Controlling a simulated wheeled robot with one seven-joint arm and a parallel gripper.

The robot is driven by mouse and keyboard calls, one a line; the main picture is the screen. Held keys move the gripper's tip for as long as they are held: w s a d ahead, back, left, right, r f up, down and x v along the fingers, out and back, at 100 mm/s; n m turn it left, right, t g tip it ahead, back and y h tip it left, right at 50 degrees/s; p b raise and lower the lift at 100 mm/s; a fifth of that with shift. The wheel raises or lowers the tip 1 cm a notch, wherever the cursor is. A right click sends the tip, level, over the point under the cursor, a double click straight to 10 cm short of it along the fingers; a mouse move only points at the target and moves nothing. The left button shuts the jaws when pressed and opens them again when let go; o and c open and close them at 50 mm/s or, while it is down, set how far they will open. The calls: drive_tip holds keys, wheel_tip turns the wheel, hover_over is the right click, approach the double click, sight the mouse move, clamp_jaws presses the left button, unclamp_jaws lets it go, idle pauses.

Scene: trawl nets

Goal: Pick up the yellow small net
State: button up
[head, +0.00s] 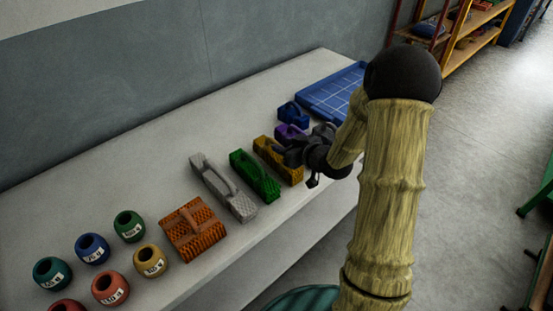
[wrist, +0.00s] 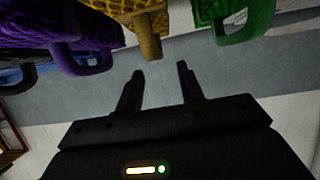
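The yellow net (head: 278,160) is a long block with a handle, lying on the white table between the green net (head: 255,176) and the purple net (head: 290,133). In the wrist view the yellow net (wrist: 140,22) hangs at the top centre with its handle pointing towards my fingers. My gripper (head: 290,153) is over the yellow net in the head view and hides part of it. In the wrist view my gripper (wrist: 160,85) has its two fingers apart with nothing between them, a little short of the yellow handle.
On the white table (head: 130,150), a grey net (head: 222,187) and an orange net (head: 193,229) lie left of the green one. A blue net (head: 293,113) and a blue tray (head: 335,93) are at the far end. Several numbered round pots (head: 150,261) stand at the near left.

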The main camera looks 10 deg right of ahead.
drive_tip(key=shift+f+x, duration=0.3)
drive_tip(key=shift+x, duration=1)
drive_tip(key=shift+f+x, duration=0.25)
drive_tip(key=shift+x, duration=1.1)
drive_tip(key=shift+s+d, duration=0.2)
clamp_jaws()
